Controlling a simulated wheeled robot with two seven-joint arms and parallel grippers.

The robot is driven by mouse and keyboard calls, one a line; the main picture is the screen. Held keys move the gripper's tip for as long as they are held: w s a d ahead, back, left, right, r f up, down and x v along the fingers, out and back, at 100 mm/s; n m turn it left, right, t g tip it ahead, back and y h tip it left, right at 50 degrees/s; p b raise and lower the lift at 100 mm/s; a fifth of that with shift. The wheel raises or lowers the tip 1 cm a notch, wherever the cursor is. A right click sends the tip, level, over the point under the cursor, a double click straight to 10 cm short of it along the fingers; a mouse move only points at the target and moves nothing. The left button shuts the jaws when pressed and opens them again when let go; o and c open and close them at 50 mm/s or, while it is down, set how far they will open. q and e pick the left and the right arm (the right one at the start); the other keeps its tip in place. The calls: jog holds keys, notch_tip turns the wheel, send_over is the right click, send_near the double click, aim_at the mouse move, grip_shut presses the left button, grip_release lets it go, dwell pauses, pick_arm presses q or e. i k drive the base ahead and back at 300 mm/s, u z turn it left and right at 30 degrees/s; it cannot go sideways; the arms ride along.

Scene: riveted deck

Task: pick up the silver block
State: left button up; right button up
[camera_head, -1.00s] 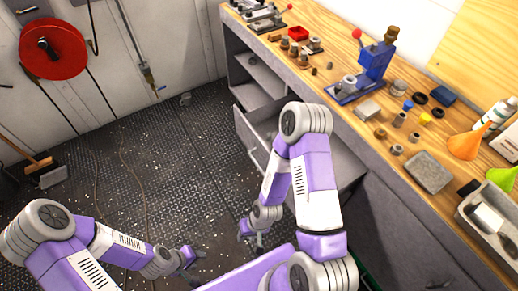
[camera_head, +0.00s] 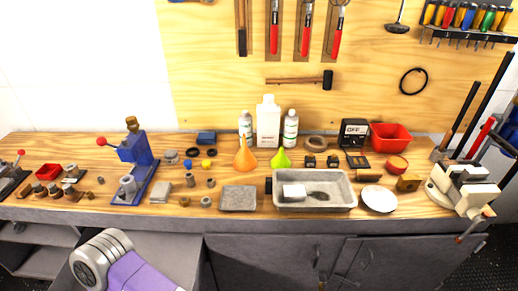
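A small silver-grey block (camera_head: 161,192) lies on the wooden workbench top (camera_head: 225,178), just right of the blue arbor press (camera_head: 138,165). A paler, whitish block (camera_head: 293,190) lies in the grey metal tray (camera_head: 340,205) further right. I cannot tell for certain from looks alone which one is called the silver block. Neither of my grippers is in view. Only a purple and grey part of one of my arms shows at the lower left, below the bench edge.
A flat grey stone slab (camera_head: 238,198), an orange funnel (camera_head: 245,157) and a green funnel (camera_head: 281,159) stand right of the block. Small metal parts and a yellow piece (camera_head: 206,164) lie close by. A white plate (camera_head: 379,198) and a vise (camera_head: 465,187) are further right.

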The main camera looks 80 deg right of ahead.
aim_at(468, 174)
jog(key=z, duration=4.5)
jog(key=i, duration=0.1)
jog(key=z, duration=0.05)
